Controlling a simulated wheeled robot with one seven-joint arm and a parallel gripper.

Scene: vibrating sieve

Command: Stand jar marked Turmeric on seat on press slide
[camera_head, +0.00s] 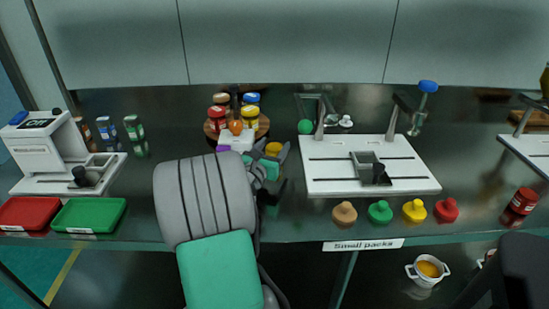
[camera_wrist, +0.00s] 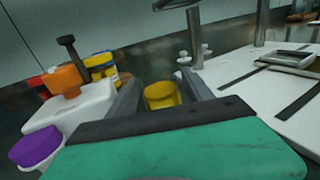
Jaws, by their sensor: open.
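A yellow jar or lid (camera_wrist: 162,95) shows between the two fingers of my gripper (camera_wrist: 160,88) in the wrist view. My gripper is open, with a finger on either side of it; I cannot tell whether they touch it. In the head view the yellow top (camera_head: 273,148) shows beside my gripper (camera_head: 274,160), partly hidden by it. I cannot read Turmeric on any jar. Other yellow-and-blue jars (camera_head: 250,112) stand farther back on a round wooden board. A white press base (camera_head: 318,182) lies to the right, with a grey square seat (camera_head: 365,158) and a black knob beside it.
Metal posts (camera_head: 391,123) rise behind the press base. Several coloured knobbed pieces (camera_head: 380,212) line the front edge. Red (camera_head: 28,212) and green trays (camera_head: 90,214) lie left.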

